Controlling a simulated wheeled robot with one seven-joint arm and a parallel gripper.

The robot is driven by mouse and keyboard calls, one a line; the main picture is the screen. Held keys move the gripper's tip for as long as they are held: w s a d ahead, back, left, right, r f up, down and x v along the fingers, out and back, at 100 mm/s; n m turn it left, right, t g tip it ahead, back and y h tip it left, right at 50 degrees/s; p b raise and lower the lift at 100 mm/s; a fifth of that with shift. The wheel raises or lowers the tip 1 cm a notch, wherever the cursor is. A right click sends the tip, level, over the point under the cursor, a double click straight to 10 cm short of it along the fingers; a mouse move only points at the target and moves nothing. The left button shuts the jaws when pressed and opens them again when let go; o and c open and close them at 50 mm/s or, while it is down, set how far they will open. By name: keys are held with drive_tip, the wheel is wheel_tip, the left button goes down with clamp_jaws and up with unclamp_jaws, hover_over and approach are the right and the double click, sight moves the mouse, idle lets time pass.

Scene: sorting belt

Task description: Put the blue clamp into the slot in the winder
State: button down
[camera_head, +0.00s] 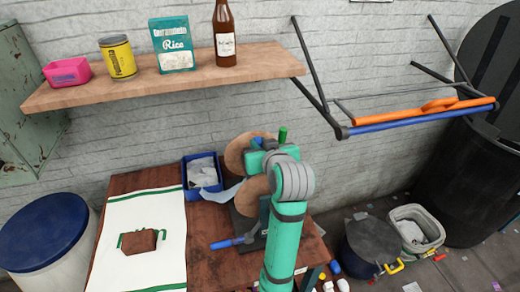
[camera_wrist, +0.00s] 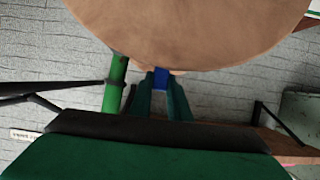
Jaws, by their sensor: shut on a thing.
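My gripper (camera_wrist: 161,86) is shut on the blue clamp (camera_wrist: 161,77); only a small blue block shows between its two green fingers in the wrist view. In the head view, a small blue piece (camera_head: 258,140) shows at the end of my arm. The winder's large tan disc (camera_head: 238,153) stands behind my gripper, and it fills the top of the wrist view (camera_wrist: 190,30), just beyond the clamp. A second tan disc (camera_head: 253,194) is partly hidden by my arm. A green post (camera_wrist: 115,85) stands to the left of my fingers. I cannot make out the slot.
A blue bin (camera_head: 188,180) with grey-white contents stands left of the discs. A blue handle (camera_head: 226,243) lies low at the table's front. A brown object (camera_head: 138,241) rests on a white cloth (camera_head: 160,208). A wooden shelf (camera_head: 170,84) with goods hangs above.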

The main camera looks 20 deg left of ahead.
wheel_tip(320, 180, down, 2)
drive_tip(key=shift+d+f, duration=0.1)
drive_tip(key=shift+f, duration=0.05)
drive_tip(key=shift+s, duration=0.15)
drive_tip(key=shift+f, duration=0.1)
drive_tip(key=c, duration=1.7)
unclamp_jaws()
drive_tip(key=shift+o, duration=0.2)
drive_tip(key=v, duration=1.2)
